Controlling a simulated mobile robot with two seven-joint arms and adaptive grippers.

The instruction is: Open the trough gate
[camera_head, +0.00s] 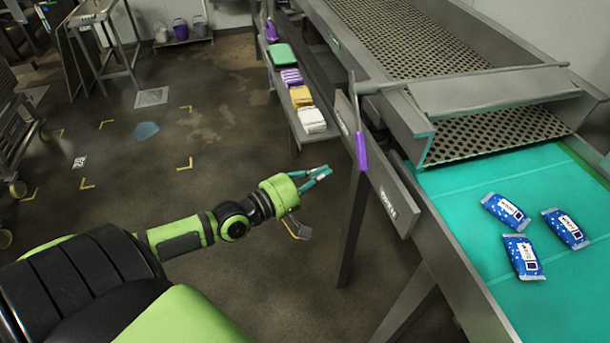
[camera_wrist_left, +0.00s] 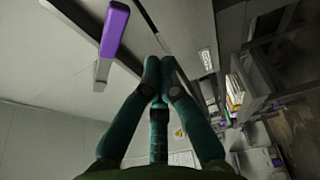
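The trough gate (camera_head: 500,92) is a grey metal plate across the lower end of the perforated trough, with a long bar along its top. A lever with a purple grip (camera_head: 361,151) hangs down at the bar's left end. In the left wrist view the purple grip (camera_wrist_left: 114,30) is at the upper left. My left gripper (camera_head: 328,171) has teal fingers, left of the purple grip and apart from it. Its fingertips (camera_wrist_left: 161,64) come together in the wrist view with nothing between them. My right gripper is not in view.
A teal conveyor belt (camera_head: 470,200) below the trough carries blue packets (camera_head: 522,257). A low side shelf (camera_head: 297,125) holds white, yellow, purple and green items. A grey labelled plate (camera_head: 390,195) runs along the belt's near side. Floor (camera_head: 200,125) left of the frame is mostly clear.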

